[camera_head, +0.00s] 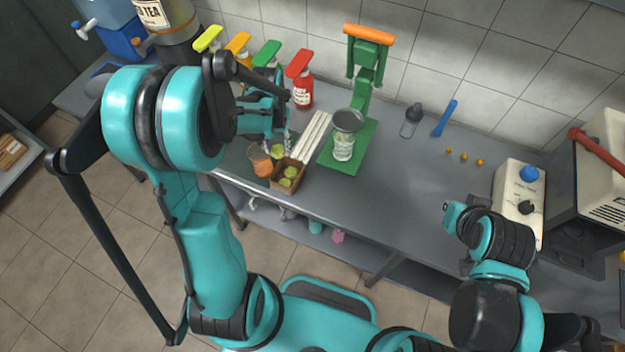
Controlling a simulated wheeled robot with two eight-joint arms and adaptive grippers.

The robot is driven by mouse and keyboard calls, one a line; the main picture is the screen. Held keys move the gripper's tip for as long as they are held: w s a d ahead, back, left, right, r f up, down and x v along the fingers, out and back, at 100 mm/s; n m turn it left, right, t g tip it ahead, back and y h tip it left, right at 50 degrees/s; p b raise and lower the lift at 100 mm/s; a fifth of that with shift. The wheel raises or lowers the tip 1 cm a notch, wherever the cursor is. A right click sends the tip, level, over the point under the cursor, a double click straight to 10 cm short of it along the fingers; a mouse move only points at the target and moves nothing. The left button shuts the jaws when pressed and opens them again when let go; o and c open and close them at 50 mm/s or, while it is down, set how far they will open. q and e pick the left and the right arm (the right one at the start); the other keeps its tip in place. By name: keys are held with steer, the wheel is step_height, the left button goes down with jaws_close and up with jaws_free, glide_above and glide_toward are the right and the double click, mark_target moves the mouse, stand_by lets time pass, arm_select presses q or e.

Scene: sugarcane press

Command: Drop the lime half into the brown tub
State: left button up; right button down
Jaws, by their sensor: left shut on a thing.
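The brown tub (284,185) stands near the front edge of the counter, left of centre, with green lime pieces (289,177) in it. My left gripper (277,131) is over the counter, just behind the tub, pointing down. It is shut on the lime half; its fingers are small and partly hidden by my own arm. A green lime piece (278,151) shows just below the fingertips, at the tub's back edge; I cannot tell whether it is the held one. My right gripper (456,216) is over the right part of the counter; its fingers are too unclear to read.
An orange cup (260,160) stands left of the tub. A green hand press (366,75) with a cup (343,146) is to the right, beside pale sticks (314,136). Bottles with coloured tops, including a red one (301,92), line the wall.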

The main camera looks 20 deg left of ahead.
arm_select(q)
steer(key=shift+f, duration=0.2)
step_height(320, 180, down, 6)
steer(key=b, duration=0.4)
steer(key=shift+r, duration=0.1)
steer(key=o, duration=1)
steer(key=shift+r, duration=0.1)
step_height(320, 180, up, 12)
